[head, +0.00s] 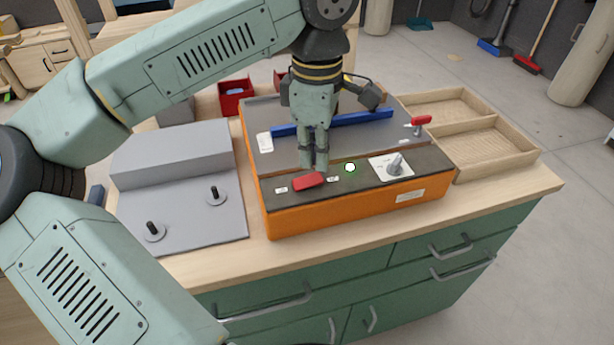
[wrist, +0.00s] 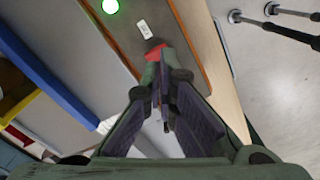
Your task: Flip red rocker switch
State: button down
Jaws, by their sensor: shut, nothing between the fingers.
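The red rocker switch (head: 308,181) sits near the left end of the dark top panel of an orange control box (head: 340,208). Small white labels lie on either side of it. My gripper (head: 313,170) points down with its fingers shut, right at the switch's back edge. In the wrist view, the shut fingers (wrist: 165,95) cover much of the switch, and only a red part (wrist: 155,50) shows beyond the tips. I cannot tell whether the tips touch it.
A lit green button (head: 350,168) and a grey knob on a white plate (head: 396,167) are right of the switch. A blue bar (head: 350,122) and a red-handled clamp (head: 420,121) lie behind. A grey fixture with black pegs (head: 185,190) stands left, wooden trays (head: 490,148) right.

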aim_at(314, 178)
jog(key=shift+f+b, duration=1.3)
jog(key=shift+f, duration=0.25)
dwell(0.9)
jog(key=shift+r, duration=0.15)
jog(key=shift+r+p, duration=2.5)
jog(key=shift+r, duration=0.95)
jog(key=shift+f, duration=0.15)
